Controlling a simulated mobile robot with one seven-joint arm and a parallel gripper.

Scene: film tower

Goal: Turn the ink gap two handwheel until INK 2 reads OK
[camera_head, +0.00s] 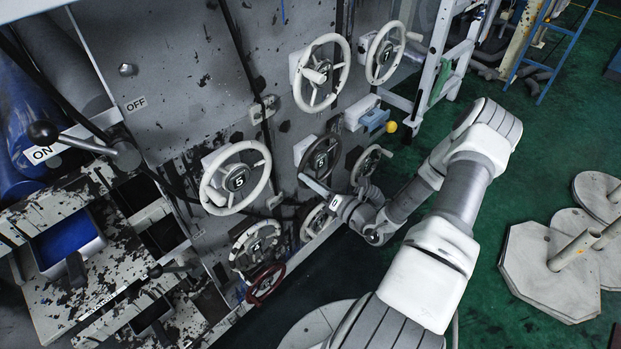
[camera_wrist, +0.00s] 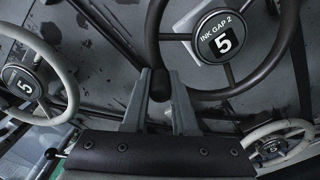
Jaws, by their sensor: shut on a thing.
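The ink gap two handwheel (camera_wrist: 224,94) is a dark wheel in the wrist view, its hub labelled INK GAP 2 with a 5. In the head view the dark handwheel (camera_head: 333,143) is on the machine's grey panel, partly behind my gripper. My gripper (camera_wrist: 160,78) is at the wheel's lower left rim, its two fingers shut on a dark handle there. In the head view my gripper (camera_head: 309,180) reaches the wheel from the lower right. No INK 2 readout is legible in either view.
A pale handwheel (camera_head: 264,180) marked 5 is left of the dark one. More pale handwheels (camera_head: 347,70) are above, others below, with a red wheel (camera_head: 279,283) at bottom. An ON/OFF lever (camera_head: 85,143) and blue tray (camera_head: 101,238) stand left. Green floor (camera_head: 560,140) is open at right.

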